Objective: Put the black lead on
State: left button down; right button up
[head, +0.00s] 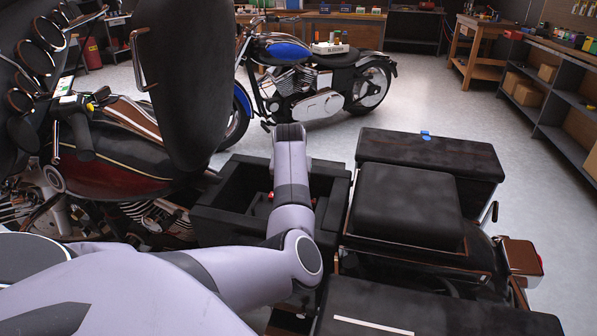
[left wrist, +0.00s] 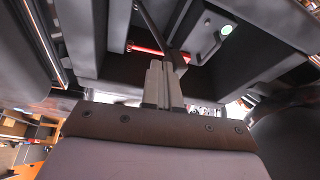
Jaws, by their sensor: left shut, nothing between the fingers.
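My left gripper (left wrist: 164,66) is shut with nothing between its fingers in the left wrist view. The fingertips are close to a red bar-like part (left wrist: 146,49) and a thin dark strip (left wrist: 156,28) that runs down toward them. I cannot tell whether this strip is the black lead, or whether the fingers touch it. In the head view my left arm reaches over an open black box (head: 235,217) on the motorcycle, and its own link hides the gripper. Small red bits (head: 270,196) show inside the box. My right gripper is not in view.
A padded black seat (head: 406,203) and a black case (head: 432,154) stand right of the box. A dark red motorcycle tank (head: 120,160) is at left. A blue motorcycle (head: 300,80) stands behind. Shelves (head: 560,90) line the right, with clear floor before them.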

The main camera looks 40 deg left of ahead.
pick_arm(q)
jog(key=shift+s+a+f+n+t+h+b, duration=0.15)
jog(key=shift+s+a+f+t+h+b, duration=0.75)
jog(key=shift+a+f, duration=0.85)
jog(key=shift+s+a+f+n+t+h+b, duration=0.1)
jog(key=shift+s+a+f+t+h+b, duration=0.4)
jog(key=shift+a+f+h+b, duration=1.15)
jog(key=shift+s+a+f+n+t+h+b, duration=0.15)
jog(key=shift+s+a+f+t+h+b, duration=0.45)
jog(key=shift+a+f, duration=1.2)
jog(key=shift+s+a+r, duration=0.15)
jog(key=shift+s+r, duration=0.15)
jog(key=shift+w+d, duration=0.2)
jog(key=shift+d, duration=0.2)
jog(key=shift+w+d+f+p, duration=0.15)
jog(key=shift+d+f+p, duration=0.05)
jog(key=shift+d+p, duration=0.1)
jog(key=shift+r, duration=0.1)
